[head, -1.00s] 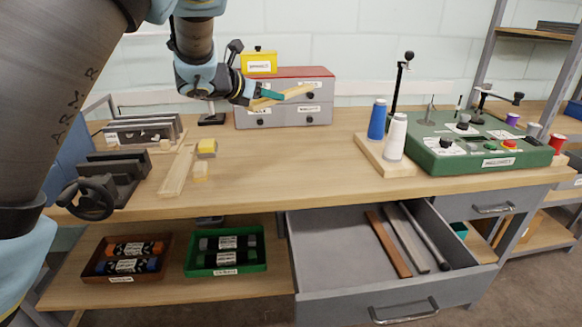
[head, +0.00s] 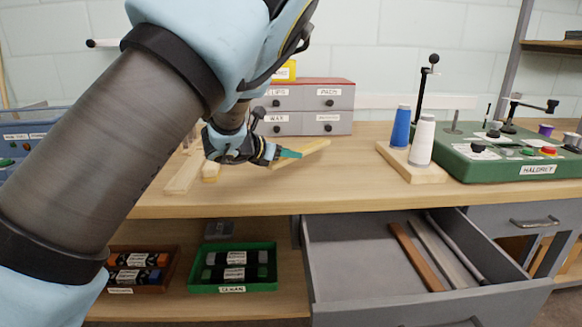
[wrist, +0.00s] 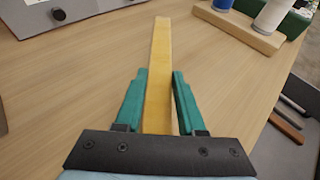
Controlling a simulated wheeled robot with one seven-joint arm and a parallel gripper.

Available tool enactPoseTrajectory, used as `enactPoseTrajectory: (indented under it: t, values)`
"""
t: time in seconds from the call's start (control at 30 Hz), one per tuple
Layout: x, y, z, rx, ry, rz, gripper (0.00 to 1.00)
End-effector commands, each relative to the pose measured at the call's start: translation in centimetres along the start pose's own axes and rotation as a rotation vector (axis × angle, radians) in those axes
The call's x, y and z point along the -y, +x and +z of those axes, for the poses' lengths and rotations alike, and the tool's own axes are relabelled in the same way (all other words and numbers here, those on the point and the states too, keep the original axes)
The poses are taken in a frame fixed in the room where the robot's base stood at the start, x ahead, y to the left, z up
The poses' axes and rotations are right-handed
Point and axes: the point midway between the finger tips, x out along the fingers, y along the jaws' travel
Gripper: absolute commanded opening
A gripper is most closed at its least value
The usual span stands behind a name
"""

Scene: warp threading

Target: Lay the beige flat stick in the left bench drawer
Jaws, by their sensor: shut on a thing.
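My gripper (head: 291,154) is shut on the beige flat stick (head: 312,151), which sticks out beyond the green fingers and is held over the bench top. In the wrist view the stick (wrist: 158,60) runs lengthwise between the fingers of my gripper (wrist: 160,80), its far end pointing away. The left bench drawer (head: 340,262) is pulled open below the bench, to the right of and lower than my gripper. A brown stick (head: 417,258), a grey flat stick (head: 438,255) and a grey rod (head: 456,246) lie along its right side.
A spool stand (head: 412,166) with blue and white cones and a green machine (head: 510,165) stand at the right. A grey drawer box (head: 302,108) is at the back. Another pale strip (head: 184,173) lies on the bench. The drawer's left part is bare.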

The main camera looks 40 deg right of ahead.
Motion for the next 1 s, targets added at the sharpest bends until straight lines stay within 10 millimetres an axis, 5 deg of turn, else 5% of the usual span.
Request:
enactPoseTrajectory:
  t: [0.33, 0.73, 0.77, 1.0]
  values:
    - [0.1, 1.4, -3.5, -0.002, 0.0, -0.002, 0.0]
    - [0.0, 1.7, -4.1, 0.002, 0.0, -0.001, 0.0]
    - [0.0, 1.7, -4.0, 0.001, 0.0, -0.001, 0.42]
    - [0.0, 1.6, -4.0, 0.001, 0.0, -0.001, 0.69]
